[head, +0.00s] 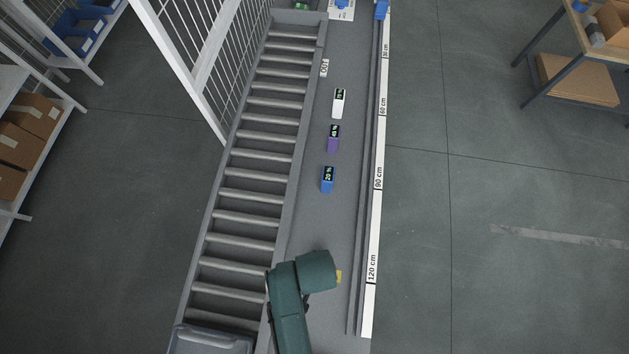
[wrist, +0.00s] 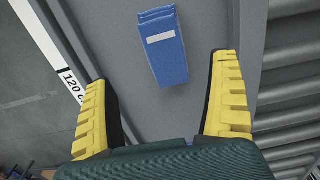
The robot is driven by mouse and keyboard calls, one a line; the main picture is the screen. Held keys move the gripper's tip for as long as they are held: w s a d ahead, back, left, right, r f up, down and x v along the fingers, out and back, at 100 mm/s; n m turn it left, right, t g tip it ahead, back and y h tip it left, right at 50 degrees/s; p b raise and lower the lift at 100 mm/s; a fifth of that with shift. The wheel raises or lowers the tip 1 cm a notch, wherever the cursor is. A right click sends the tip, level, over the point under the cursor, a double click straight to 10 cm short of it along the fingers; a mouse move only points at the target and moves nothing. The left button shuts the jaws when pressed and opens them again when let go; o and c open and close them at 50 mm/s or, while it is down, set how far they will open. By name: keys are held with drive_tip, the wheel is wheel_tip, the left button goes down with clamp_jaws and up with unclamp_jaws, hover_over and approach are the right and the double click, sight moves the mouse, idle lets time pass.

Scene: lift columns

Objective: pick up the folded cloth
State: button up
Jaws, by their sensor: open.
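A blue folded piece (wrist: 172,60) with a white label strip and layered folds at its far end lies on the grey surface in the wrist view; it looks like the folded cloth. My gripper (wrist: 161,72) is open, with one yellow finger on each side. The near end of the cloth shows between the fingertips, and most of it lies beyond them. Nothing is held. The height of the fingers above the surface is hard to judge. In the head view my arm hides the cloth, and only a yellow bit of my gripper (head: 339,276) shows.
Blue (head: 328,180), purple (head: 333,141) and white (head: 339,103) blocks with small displays stand farther along the strip. A roller conveyor (head: 247,195) runs along its left, a marked ruler rail (head: 378,190) along its right. A grey bin (head: 210,340) sits at the conveyor's near end.

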drive_tip(key=f, duration=0.7)
drive_tip(key=shift+w+a+f, duration=0.25)
drive_tip(key=shift+w+f, duration=0.1)
drive_tip(key=c, duration=1.2)
drive_tip(key=shift+r, duration=0.15)
wheel_tip(320, 180, up, 10)
drive_tip(key=shift+f+p, duration=0.1)
drive_tip(key=shift+p, duration=0.2)
